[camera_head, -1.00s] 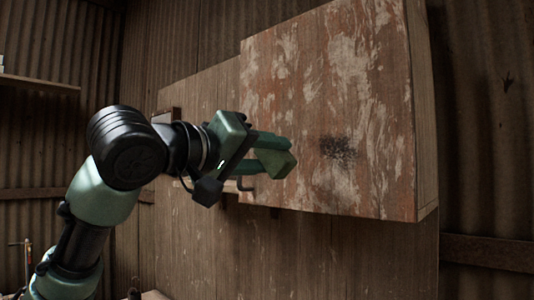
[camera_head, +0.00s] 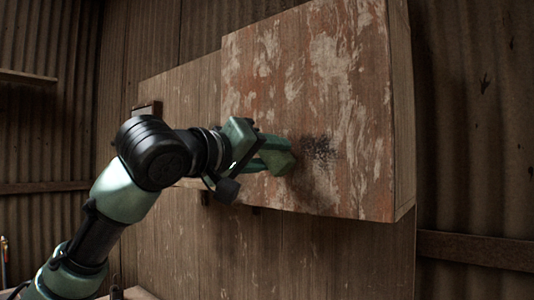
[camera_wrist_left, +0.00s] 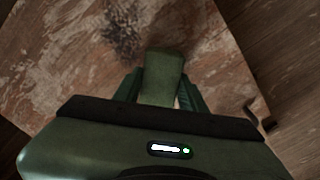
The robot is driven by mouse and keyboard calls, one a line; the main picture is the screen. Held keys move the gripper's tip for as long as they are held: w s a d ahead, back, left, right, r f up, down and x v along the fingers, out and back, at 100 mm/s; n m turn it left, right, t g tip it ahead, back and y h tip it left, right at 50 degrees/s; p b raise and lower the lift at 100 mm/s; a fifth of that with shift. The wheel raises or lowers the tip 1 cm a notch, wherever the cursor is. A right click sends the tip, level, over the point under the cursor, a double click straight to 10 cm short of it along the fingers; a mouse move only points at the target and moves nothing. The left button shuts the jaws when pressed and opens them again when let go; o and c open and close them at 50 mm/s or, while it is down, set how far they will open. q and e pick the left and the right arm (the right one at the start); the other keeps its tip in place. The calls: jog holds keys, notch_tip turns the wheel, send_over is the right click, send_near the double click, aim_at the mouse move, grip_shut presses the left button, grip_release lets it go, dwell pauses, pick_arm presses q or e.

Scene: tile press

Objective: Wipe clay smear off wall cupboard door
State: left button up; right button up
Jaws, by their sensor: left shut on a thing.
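The wall cupboard door (camera_head: 345,85) is worn reddish-brown wood with pale patches. A dark speckled clay smear (camera_head: 320,149) lies on its lower part; it also shows in the left wrist view (camera_wrist_left: 124,30). My left gripper (camera_head: 275,158) is shut on a green block-like thing (camera_wrist_left: 162,75), perhaps a sponge. The green thing is at the smear's left edge in the head view, close to the door; I cannot tell whether it touches. In the left wrist view the smear lies just beyond and left of the green thing. My right gripper is not in view.
The cupboard's side (camera_head: 402,105) is plain wood on the right. A wooden back panel (camera_head: 290,255) runs behind and below. A dark hook (camera_wrist_left: 262,112) shows near the door's edge in the left wrist view. A shelf (camera_head: 28,77) is at far left.

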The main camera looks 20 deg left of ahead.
pick_arm(q)
jog(key=shift+p+x, duration=0.4)
jog(key=shift+x, duration=0.55)
dwell(0.5)
